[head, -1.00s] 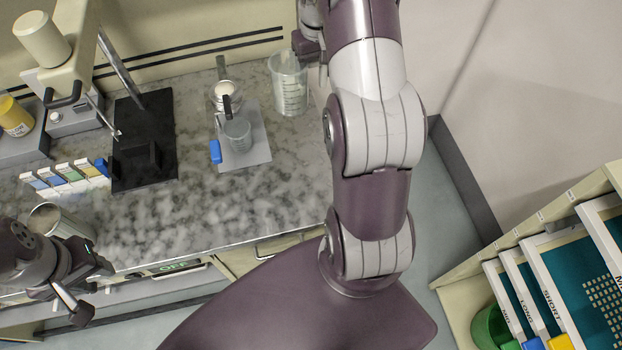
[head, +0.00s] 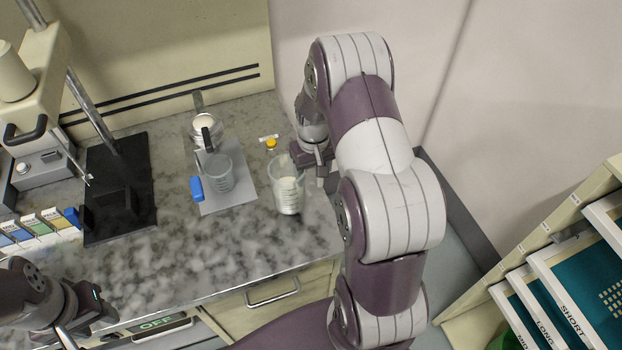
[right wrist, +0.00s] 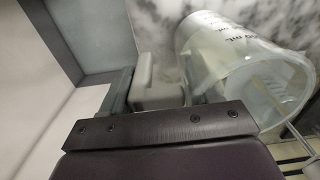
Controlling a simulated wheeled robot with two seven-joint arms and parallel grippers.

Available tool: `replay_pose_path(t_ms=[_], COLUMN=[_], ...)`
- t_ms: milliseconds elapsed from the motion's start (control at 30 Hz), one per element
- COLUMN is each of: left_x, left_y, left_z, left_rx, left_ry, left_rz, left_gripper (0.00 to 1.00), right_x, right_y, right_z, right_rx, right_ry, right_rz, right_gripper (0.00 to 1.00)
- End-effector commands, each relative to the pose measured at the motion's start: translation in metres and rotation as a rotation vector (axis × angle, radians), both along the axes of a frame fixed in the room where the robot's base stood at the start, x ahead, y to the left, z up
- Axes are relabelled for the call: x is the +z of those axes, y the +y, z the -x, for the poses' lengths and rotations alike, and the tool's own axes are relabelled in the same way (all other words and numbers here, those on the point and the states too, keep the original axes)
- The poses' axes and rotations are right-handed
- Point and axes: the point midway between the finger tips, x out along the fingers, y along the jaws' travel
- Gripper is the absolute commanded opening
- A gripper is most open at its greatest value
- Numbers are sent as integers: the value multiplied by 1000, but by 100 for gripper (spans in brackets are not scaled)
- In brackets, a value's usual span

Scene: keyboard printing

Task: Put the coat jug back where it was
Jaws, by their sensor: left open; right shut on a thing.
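The coat jug (head: 288,188) is a clear, marked beaker with whitish contents low inside, at the right end of the marble counter. My right gripper (head: 319,165) is at its right side, shut on it. In the right wrist view the jug (right wrist: 240,65) lies beside the fingers, with a pale block, perhaps its handle (right wrist: 157,84), between them. Whether its base touches the counter is unclear. My left gripper (head: 80,318) is open and empty at the lower left, by the counter's front edge.
A grey mat (head: 238,197) left of the jug holds a small clear beaker (head: 219,174) and a blue item (head: 196,188). Behind the jug is a small yellow-topped thing (head: 270,143). A black stand base (head: 120,220) is further left. The counter's front middle is clear.

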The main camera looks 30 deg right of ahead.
Motion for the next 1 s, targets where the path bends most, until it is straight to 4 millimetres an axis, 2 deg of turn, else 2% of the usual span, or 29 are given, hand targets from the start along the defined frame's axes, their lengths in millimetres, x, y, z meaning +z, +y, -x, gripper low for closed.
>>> replay_pose_path(t_ms=[267,633,667,700,733,1000], left_x=[14,9,10,10,10,11], left_y=[0,0,0,0,0,0], left_z=[0,0,0,0,0,0], left_rx=[0,0,0,0,0,0], left_ry=[0,1,1,0,0,0], left_rz=[0,0,0,0,0,0], left_gripper=[43,43,43,43,43,43], right_x=[-39,-46,-46,-45,-45,-44], right_y=[1,1,1,1,1,1], right_z=[-2,-2,-2,-2,-2,-2], right_rx=[0,0,0,0,0,0], right_ry=[0,-1,-1,-1,0,-1], right_rz=[0,0,0,0,0,0], right_gripper=[0,0,68,81,87,87])
